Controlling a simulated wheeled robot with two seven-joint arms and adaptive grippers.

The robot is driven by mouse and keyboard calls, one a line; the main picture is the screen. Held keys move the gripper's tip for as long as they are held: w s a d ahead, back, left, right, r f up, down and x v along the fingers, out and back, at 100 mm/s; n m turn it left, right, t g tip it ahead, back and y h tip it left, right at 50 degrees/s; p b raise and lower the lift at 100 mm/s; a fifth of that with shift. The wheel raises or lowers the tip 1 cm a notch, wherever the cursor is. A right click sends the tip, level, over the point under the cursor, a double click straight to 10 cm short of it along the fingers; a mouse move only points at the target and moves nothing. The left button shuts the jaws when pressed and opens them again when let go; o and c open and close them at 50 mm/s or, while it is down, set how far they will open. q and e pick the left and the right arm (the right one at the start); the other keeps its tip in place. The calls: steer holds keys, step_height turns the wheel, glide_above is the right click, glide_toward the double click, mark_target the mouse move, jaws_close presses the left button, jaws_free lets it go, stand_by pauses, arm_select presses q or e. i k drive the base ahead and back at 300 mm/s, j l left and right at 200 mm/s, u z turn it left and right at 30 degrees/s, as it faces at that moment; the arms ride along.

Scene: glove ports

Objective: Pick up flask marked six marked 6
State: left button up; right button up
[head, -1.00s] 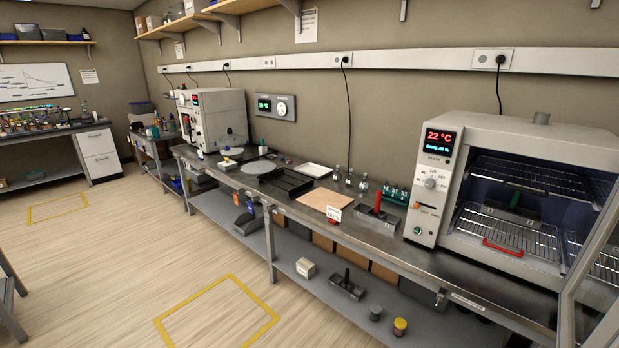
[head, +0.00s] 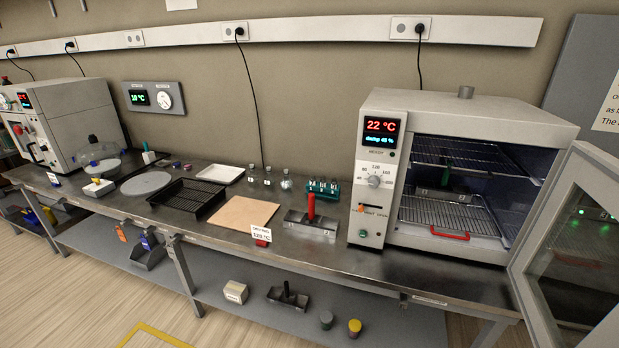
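Three small glass flasks stand in a row near the back of the steel bench: a left one (head: 251,173), a middle one (head: 268,176) and a right one (head: 286,181). Their markings are too small to read, so I cannot tell whether one is marked 6. A green rack (head: 322,189) with several small vessels stands to their right; its labels are also unreadable from here. Neither of my grippers is in view.
An oven (head: 378,180) reading 22 °C stands on the right, its glass door (head: 575,240) swung open. A brown board (head: 243,213), a black tray (head: 187,198) and a metal block with a red handle (head: 311,208) lie on the bench (head: 210,240).

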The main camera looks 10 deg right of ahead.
mark_target(286, 184)
steer(key=i+j+z, duration=0.35)
steer(key=i+j, duration=0.15)
steer(key=i+j+z, duration=0.4)
steer(key=j, duration=0.3)
steer(key=i+l, duration=0.05)
steer(key=i, duration=0.05)
